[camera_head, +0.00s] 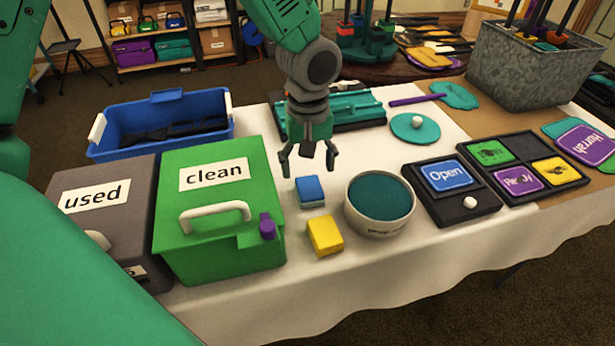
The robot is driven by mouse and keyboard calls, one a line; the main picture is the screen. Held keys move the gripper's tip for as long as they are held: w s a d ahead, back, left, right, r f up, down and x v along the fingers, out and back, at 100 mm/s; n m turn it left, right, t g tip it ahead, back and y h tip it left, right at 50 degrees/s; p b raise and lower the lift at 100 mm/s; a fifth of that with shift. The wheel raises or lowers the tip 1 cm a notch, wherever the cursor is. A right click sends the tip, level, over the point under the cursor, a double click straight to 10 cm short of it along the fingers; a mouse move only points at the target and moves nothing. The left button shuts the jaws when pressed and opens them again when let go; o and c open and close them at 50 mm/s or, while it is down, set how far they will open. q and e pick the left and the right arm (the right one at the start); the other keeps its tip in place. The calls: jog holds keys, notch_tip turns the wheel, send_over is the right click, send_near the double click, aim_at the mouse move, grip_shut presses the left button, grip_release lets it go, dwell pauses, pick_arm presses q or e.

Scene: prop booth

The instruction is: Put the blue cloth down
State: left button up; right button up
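The blue cloth (310,190) is a small folded block on the white tablecloth, between the green "clean" box and a round bowl. My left gripper (309,162) hangs just above and behind it, pointing down with its fingers spread. Nothing shows between the fingers, and the cloth appears apart from them. A yellow folded cloth (325,235) lies in front of the blue one. My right gripper is out of view.
The green "clean" box (218,255) and grey "used" box (125,185) stand left. The bowl (380,203) of teal contents is close on the right. Farther right are an "Open" sign (447,174) and a sign tray (508,192). A blue bin (160,112) stands behind.

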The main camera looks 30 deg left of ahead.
aim_at(309, 182)
pick_arm(q)
notch_tip(309, 182, up, 8)
jog(key=p, duration=0.1)
jog(key=shift+r+p, duration=0.25)
jog(key=shift+p, duration=0.05)
dwell(0.3)
